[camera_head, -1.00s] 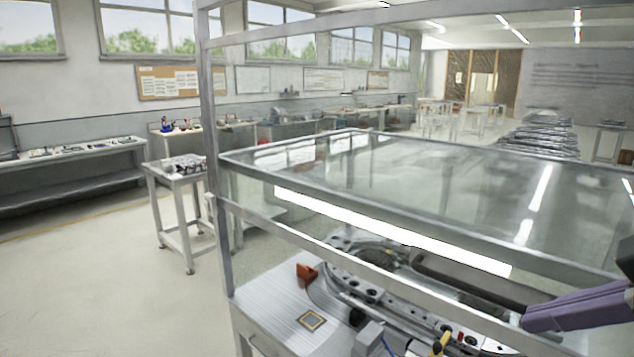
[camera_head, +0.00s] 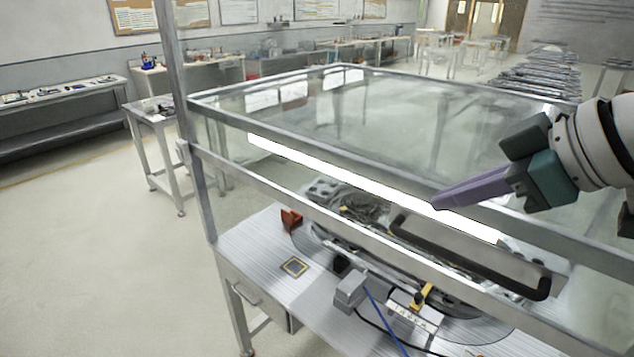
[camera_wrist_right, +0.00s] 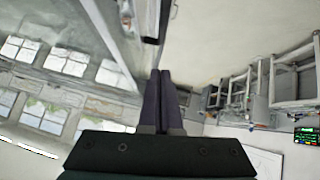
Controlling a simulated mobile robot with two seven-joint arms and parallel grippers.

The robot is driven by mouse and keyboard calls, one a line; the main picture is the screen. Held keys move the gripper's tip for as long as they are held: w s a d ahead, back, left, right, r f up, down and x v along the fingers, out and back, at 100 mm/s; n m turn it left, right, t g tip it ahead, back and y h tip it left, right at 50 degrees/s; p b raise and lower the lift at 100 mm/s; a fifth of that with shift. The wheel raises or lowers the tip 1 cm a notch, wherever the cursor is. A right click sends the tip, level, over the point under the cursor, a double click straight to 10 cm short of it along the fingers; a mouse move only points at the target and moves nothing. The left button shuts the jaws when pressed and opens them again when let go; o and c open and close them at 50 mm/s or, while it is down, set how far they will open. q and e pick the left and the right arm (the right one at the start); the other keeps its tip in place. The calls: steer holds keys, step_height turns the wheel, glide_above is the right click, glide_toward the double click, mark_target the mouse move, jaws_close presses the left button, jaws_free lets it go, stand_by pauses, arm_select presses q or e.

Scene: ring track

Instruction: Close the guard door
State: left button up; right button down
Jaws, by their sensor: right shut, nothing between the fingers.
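The guard is a metal frame with clear panels over the ring track (camera_head: 355,215). I take the clear panel with the metal rim (camera_head: 330,172) as the guard door; I cannot tell how far open it stands. A long black bar handle (camera_head: 470,262) shows below the bright light strip. My right gripper (camera_head: 437,204) has its purple fingers together and empty, pointing left in front of the glass, above the handle in the picture. In the right wrist view the closed fingers (camera_wrist_right: 160,75) point at a metal frame edge. My left gripper is not in view.
A metal post (camera_head: 172,90) stands at the guard's left.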

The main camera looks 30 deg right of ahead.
mark_target(405, 232)
steer(key=shift+w+f+p, duration=0.15)
steer(key=shift+w+f, duration=0.35)
steer(key=shift+f, duration=0.55)
steer(key=shift+w+f+p, duration=0.1)
steer(key=shift+w+f, duration=0.35)
steer(key=shift+f, duration=0.6)
steer(key=shift+w+f+p, duration=0.15)
steer(key=shift+w+f, duration=0.35)
steer(key=shift+f, duration=0.55)
